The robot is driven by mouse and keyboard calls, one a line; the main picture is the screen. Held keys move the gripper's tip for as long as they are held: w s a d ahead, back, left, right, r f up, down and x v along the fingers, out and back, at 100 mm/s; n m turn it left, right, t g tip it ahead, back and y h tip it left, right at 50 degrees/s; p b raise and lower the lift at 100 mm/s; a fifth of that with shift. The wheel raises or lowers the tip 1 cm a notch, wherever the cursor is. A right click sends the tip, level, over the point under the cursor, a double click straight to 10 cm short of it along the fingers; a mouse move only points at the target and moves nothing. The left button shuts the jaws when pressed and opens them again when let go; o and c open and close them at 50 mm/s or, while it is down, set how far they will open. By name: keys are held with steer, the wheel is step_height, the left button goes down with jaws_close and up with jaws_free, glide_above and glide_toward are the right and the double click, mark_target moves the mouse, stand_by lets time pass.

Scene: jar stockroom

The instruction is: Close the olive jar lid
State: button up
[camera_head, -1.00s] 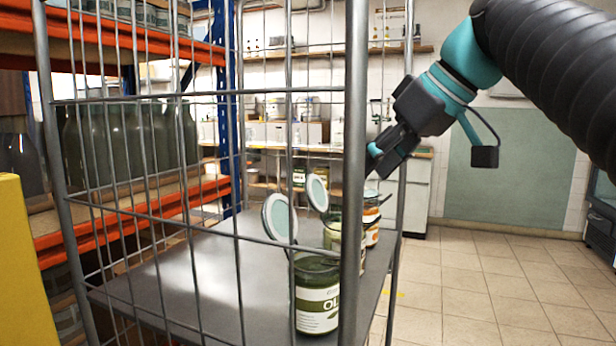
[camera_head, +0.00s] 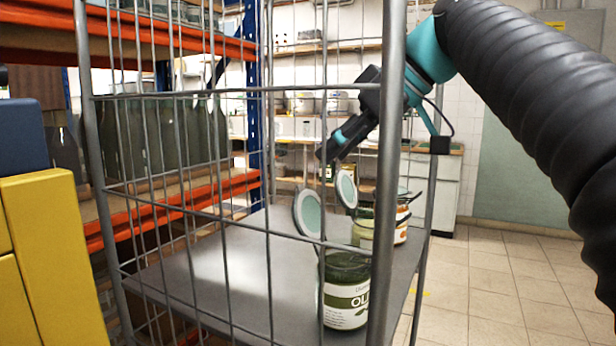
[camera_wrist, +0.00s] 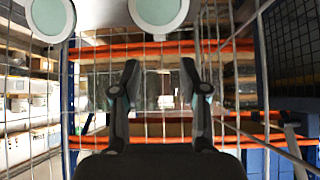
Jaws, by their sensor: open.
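The olive jar (camera_head: 346,300), with a white and green label reading "OL", stands at the front right of the grey cart shelf (camera_head: 215,270). Its round lid (camera_head: 308,213), pale green inside with a white rim, stands open, tilted up behind the jar. A second jar (camera_head: 362,228) behind it also has a raised lid (camera_head: 347,189). My gripper (camera_head: 324,158) is above and behind these lids. In the wrist view my gripper (camera_wrist: 160,75) has its fingers spread with nothing between them. Two round lids show at that view's top edge; which is which I cannot tell.
A wire cage with a front-right post (camera_head: 391,150) surrounds the shelf. A jar with an orange label (camera_head: 402,222) stands farther back. Orange-beamed racking (camera_head: 228,190) stands at the left, with a yellow block (camera_head: 45,250) in front. The shelf's left part is bare.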

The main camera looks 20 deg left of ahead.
steer(key=b+x, duration=0.1)
steer(key=x, duration=0.6)
steer(key=shift+a+f, duration=0.1)
steer(key=shift+f, duration=0.05)
jaws_close()
steer(key=shift+a, duration=0.1)
